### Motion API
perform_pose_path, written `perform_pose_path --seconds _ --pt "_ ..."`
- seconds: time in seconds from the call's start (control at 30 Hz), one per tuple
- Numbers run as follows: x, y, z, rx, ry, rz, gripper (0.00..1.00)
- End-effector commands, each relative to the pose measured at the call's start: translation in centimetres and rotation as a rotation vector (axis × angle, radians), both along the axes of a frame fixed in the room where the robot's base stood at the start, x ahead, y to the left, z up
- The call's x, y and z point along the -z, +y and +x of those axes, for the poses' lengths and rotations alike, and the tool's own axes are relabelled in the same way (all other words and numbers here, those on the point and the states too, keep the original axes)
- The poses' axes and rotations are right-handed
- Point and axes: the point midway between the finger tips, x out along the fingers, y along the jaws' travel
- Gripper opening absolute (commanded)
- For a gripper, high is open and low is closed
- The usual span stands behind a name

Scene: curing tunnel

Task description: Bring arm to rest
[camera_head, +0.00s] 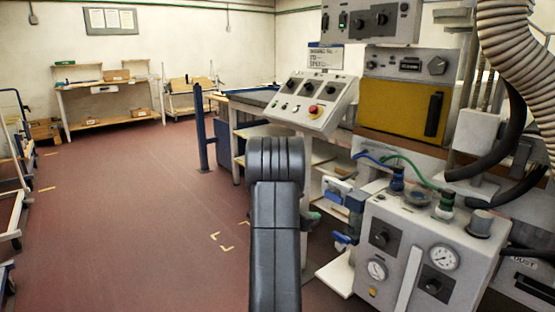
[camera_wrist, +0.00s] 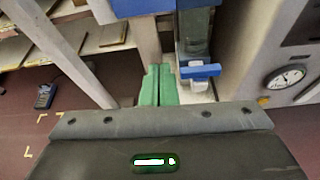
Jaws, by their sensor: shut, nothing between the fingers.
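My gripper shows in the wrist view, its two green fingers (camera_wrist: 159,72) side by side and touching, with nothing between them. In the head view my dark arm rises at the bottom centre, and only a bit of the green gripper (camera_head: 312,218) shows to its right; the rest is hidden behind the arm. In the wrist view a blue valve handle (camera_wrist: 200,71) is just right of the fingertips; I cannot tell whether they touch.
A grey machine cabinet (camera_head: 400,280) with gauges and blue-handled valves (camera_head: 345,238) stands close on the right. A sloped control panel (camera_head: 310,100) with a red button is behind my arm. A blue handheld device (camera_wrist: 44,95) appears at the left in the wrist view. The red floor (camera_head: 130,220) at left is clear.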

Motion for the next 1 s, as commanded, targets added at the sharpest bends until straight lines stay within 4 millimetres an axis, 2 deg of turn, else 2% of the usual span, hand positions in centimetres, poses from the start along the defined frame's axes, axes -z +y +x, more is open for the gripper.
perform_pose_path --seconds 0.17,0.53,0.6,0.7,1.0 --pt "1.0 -1.8 1.2 0.004 0.0 0.001 0.0" --pt "3.3 -7.1 5.3 0.003 0.001 0.001 0.0" --pt "1.5 -7.8 5.5 0.002 -0.007 -0.002 0.0" --pt "0.7 -8.0 5.6 0.0 -0.01 -0.004 0.0" --pt "0.0 -8.4 5.5 0.0 -0.014 -0.007 0.0"
